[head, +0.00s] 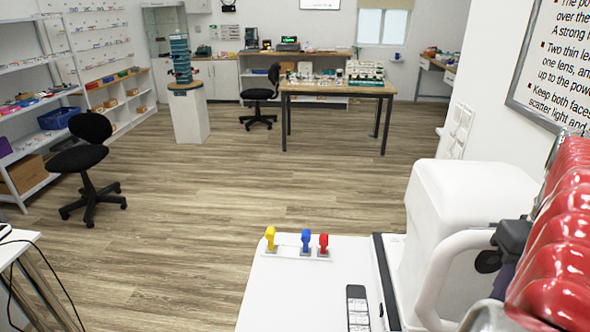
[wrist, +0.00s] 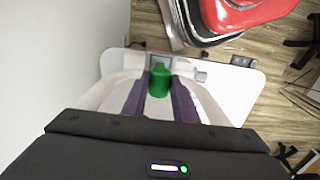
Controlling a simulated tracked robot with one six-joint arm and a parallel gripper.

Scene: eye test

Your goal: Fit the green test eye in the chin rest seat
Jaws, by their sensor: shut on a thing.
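In the wrist view my gripper (wrist: 159,90) is shut on the green test eye (wrist: 160,79), which stands out between the two purple fingers. Its lower end is hidden by the fingers. A small grey part (wrist: 160,60) lies just beyond the green eye; I cannot tell whether it is the chin rest seat, or whether the eye touches it. In the head view the white instrument (head: 465,200) stands at the right, with a white curved frame (head: 435,285) on its near side. No seat shows clearly there, and the green eye is not visible.
Yellow (head: 270,237), blue (head: 305,240) and red (head: 323,243) test eyes stand in a white rack on the white table (head: 275,300). A grey remote-like device (head: 357,308) lies nearby. The floor beyond is open, with a black chair (head: 88,160) at left.

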